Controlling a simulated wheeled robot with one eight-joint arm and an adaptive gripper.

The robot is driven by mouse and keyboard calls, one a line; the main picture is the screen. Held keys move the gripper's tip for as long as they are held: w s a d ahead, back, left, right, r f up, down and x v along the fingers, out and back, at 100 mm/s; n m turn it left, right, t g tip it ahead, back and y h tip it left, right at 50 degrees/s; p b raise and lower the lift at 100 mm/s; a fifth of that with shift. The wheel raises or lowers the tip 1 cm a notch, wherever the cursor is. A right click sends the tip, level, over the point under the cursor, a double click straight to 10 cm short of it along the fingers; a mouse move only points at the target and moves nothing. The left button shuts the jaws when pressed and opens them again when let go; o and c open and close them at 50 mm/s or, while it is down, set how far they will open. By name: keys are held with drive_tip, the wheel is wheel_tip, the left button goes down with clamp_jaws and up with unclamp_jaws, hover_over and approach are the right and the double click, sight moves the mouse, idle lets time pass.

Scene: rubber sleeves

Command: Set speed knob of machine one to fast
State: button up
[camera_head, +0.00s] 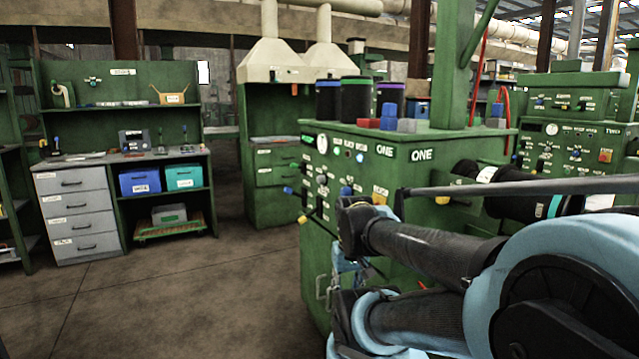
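Machine one (440,150) is a green cabinet right of centre, with "ONE" labels near its top edge. Its control panel (335,170) faces left and carries a round white dial (322,143), a green display and several small knobs and levers. Blue-tipped levers (288,190) stick out at its left edge. The labels are too small to read, so I cannot tell which knob sets speed or where it points. My arm crosses in front of the panel's lower right part. The dark end of my arm (355,228) is near the panel; fingers cannot be made out, nor any contact.
Jars and red, blue and grey blocks (408,125) stand on top of machine one. Machine two (575,140) is behind at right. A workbench with grey drawers (78,215) and blue and teal bins stands at left. The floor (190,290) between is clear.

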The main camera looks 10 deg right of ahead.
sight(318, 180)
drive_tip(key=shift+o, duration=0.3)
drive_tip(key=o, duration=0.4)
drive_tip(key=shift+s+r, duration=0.15)
drive_tip(key=shift+r, duration=0.05)
drive_tip(key=w+r+n+t+h, duration=0.1)
drive_tip(key=w+r+n+h, duration=0.1)
drive_tip(key=w+r, duration=0.5)
drive_tip(key=w+r+n+t+h, duration=0.1)
drive_tip(key=w+r+n+t, duration=0.15)
drive_tip(key=w, duration=0.95)
drive_tip(key=w+r+n+h, duration=0.25)
drive_tip(key=w+r, duration=0.35)
drive_tip(key=w, duration=0.3)
drive_tip(key=w+a+r+n+t+h, duration=0.2)
drive_tip(key=w+a+n+h, duration=0.15)
drive_tip(key=w+a, duration=0.45)
drive_tip(key=w+a+r+n+t+h, duration=0.1)
drive_tip(key=w+a+r+n+h, duration=0.25)
drive_tip(key=w, duration=0.65)
drive_tip(key=shift+n, duration=0.3)
drive_tip(key=x, duration=0.5)
drive_tip(key=f+x, duration=0.1)
drive_tip(key=x, duration=0.4)
drive_tip(key=a+f+x, duration=0.1)
drive_tip(key=x, duration=0.5)
drive_tip(key=shift+w+f, duration=0.15)
drive_tip(key=shift+w, duration=0.2)
drive_tip(key=shift+c, duration=0.5)
drive_tip(key=c, duration=0.9)
